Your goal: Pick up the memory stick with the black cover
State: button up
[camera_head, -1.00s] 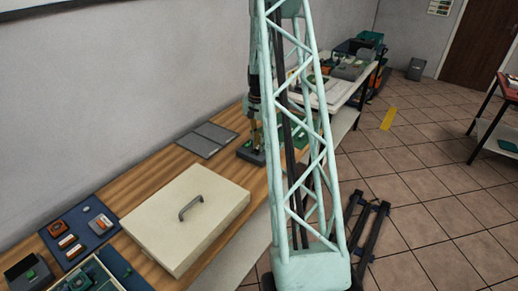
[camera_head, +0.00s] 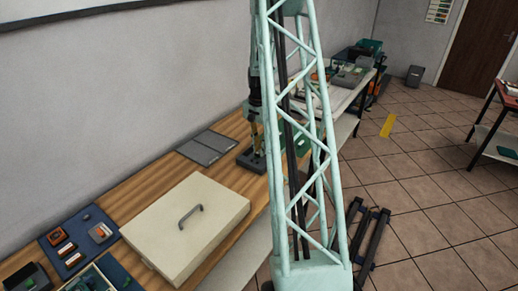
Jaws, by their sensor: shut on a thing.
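My gripper (camera_head: 260,151) points down at the back of the wooden bench, partly hidden by my lattice column. Its fingertips are at a dark block or tray (camera_head: 246,162) with a row of small features on top. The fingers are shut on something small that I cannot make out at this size. I cannot pick out the memory stick with the black cover for certain. I cannot tell whether the held thing is clear of the dark block.
A cream lidded box (camera_head: 160,235) with a grey handle stands on the bench (camera_head: 140,190). Flat grey panels (camera_head: 207,147) lie behind it. A blue mat (camera_head: 82,225) with small devices and an open blue case (camera_head: 105,268) are at lower left. A green board (camera_head: 301,142) shows behind my column.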

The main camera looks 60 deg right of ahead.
jog(key=s+a+r, duration=0.1)
jog(key=s+a, duration=0.8)
jog(key=a, duration=0.1)
jog(key=shift+s+r, duration=0.2)
jog(key=shift+s, duration=0.15)
jog(key=shift+w, duration=0.15)
dwell(0.3)
